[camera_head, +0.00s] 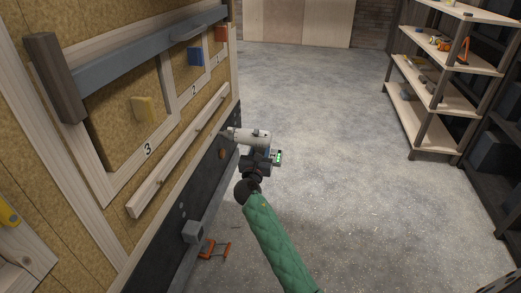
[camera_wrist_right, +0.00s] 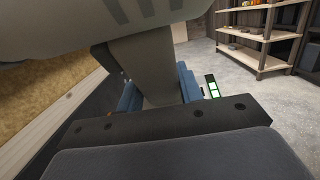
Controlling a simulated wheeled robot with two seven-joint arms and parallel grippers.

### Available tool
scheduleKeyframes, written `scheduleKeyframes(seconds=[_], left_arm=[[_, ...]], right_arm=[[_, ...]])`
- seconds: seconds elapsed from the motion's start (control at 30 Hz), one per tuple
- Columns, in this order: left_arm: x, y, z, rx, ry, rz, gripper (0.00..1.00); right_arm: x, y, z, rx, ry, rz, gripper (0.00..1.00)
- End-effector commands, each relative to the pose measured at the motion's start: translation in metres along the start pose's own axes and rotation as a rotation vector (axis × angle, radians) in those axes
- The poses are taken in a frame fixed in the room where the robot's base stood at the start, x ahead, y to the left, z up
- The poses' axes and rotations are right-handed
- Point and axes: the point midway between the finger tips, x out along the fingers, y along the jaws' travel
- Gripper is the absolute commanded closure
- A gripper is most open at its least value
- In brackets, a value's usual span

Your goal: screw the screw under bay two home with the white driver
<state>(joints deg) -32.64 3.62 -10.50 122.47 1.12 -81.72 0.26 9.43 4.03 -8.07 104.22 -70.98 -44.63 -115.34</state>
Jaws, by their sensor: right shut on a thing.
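The white driver (camera_head: 246,135) is held level in my right gripper (camera_head: 266,149), its front end pointing left at the wall panel. The driver fills much of the right wrist view (camera_wrist_right: 150,65) as a pale grey body between the blue fingers. The number 2 of bay two (camera_head: 194,91) is on the frame above a pale wooden rail (camera_head: 180,152). Small dark spots show along the rail; I cannot make out which is the screw under bay two. The driver's tip is close to the panel near the rail's upper end; contact cannot be told. My left gripper is not in view.
Bay three holds a yellow block (camera_head: 144,108), bay two a blue one (camera_head: 194,55). A blue-grey bar (camera_head: 150,52) crosses above. An orange clamp (camera_head: 214,249) and grey block (camera_head: 193,231) are low by the panel. Shelves (camera_head: 440,75) stand right; the floor between is clear.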

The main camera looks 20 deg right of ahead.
Motion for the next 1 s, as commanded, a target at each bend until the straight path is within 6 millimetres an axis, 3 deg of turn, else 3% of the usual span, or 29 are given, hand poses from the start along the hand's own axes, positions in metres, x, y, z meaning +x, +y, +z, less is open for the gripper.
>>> scheduleKeyframes(seconds=[0.2,0.6,1.0], left_arm=[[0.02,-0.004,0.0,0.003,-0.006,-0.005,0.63],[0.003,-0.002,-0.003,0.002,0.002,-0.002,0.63],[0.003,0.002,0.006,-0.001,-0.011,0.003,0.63]], right_arm=[[0.0,0.012,0.001,0.001,-0.001,0.0,1.0],[0.0,0.049,0.001,0.001,-0.002,0.0,1.0],[0.0,0.056,0.001,0.001,-0.001,0.0,1.0]])
